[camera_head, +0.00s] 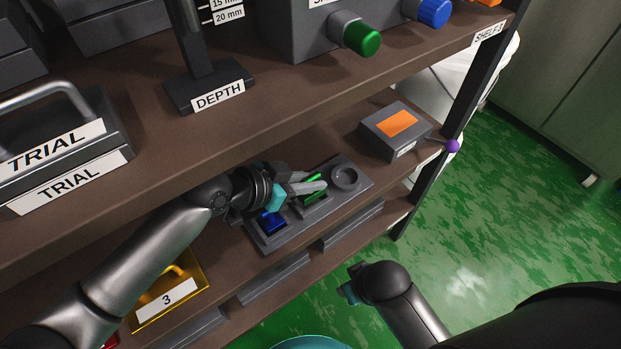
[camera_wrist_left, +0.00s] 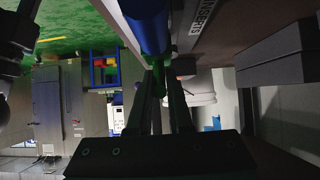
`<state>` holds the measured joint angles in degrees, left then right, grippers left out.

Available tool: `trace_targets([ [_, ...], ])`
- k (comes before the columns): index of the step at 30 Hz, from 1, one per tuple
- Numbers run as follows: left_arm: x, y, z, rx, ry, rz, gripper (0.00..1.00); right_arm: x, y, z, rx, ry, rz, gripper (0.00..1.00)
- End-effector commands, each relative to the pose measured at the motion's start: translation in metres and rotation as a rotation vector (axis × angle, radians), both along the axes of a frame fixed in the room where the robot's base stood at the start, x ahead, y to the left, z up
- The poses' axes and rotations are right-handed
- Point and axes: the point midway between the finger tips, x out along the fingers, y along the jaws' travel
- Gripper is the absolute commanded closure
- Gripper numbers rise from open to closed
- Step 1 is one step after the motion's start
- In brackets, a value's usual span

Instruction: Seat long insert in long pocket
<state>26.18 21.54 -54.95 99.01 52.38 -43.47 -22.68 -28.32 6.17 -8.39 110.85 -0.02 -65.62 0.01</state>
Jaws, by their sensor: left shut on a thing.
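My left gripper (camera_head: 322,187) is over the grey pocket tray (camera_head: 358,190) on the middle shelf, shut on a green insert (camera_head: 315,195), which I take as the long insert. Green shows on both sides of the finger, and a green piece shows between the fingers in the left wrist view (camera_wrist_left: 159,78). The insert is at the tray's middle; the fingers hide much of the long pocket there, so I cannot tell whether it is inside. A blue insert (camera_head: 272,222) is at the tray's left part. The round pocket (camera_head: 345,177) at the right looks empty. My right gripper (camera_head: 346,292) barely shows, low in the head view.
A grey box with an orange top (camera_head: 397,124) stands right of the tray, near a purple ball (camera_head: 453,146) at the shelf post.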

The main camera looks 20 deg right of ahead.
Motion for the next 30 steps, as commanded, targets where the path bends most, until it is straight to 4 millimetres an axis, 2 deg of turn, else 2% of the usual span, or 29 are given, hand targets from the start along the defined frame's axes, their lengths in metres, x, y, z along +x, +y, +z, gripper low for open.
trace_targets([
  [30, 0.0005, 0.0001, 0.0006, -0.001, -0.001, 0.001, 1.00, -0.0009, -0.0007, 0.0059, -0.001, 0.003, 0.000, 0.50],
])
